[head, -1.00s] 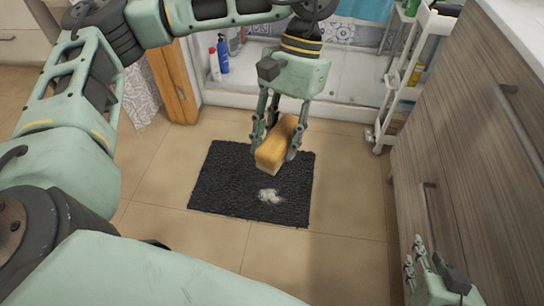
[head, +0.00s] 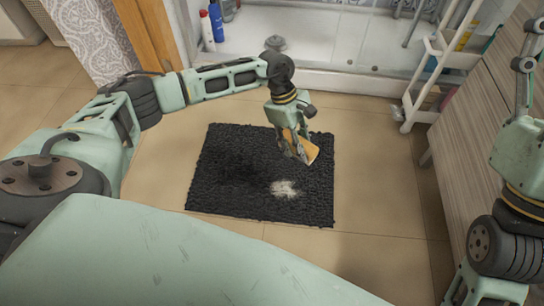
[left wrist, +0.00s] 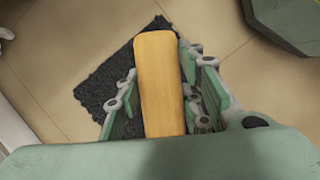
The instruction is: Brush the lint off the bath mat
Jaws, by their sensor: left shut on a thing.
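The black bath mat (head: 225,175) lies flat on the tiled floor. A pale clump of lint (head: 285,189) sits on its front right part. My left gripper (head: 298,148) is shut on a brush with a tan wooden back (head: 311,152), over the right half of the mat, behind the lint. In the left wrist view the brush (left wrist: 160,85) sits lengthwise between the fingers, with part of the mat (left wrist: 95,85) behind it. The bristles are hidden, and I cannot tell whether they touch the mat. My right gripper (head: 529,55) points up at the right edge, with its opening unclear.
A white shelf cart (head: 437,75) stands at the back right, beside wood-fronted cabinets (head: 478,110). A white shower tray edge (head: 300,78) runs behind the mat, with bottles (head: 216,22) at its left. Bare floor (head: 375,190) is free right of the mat.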

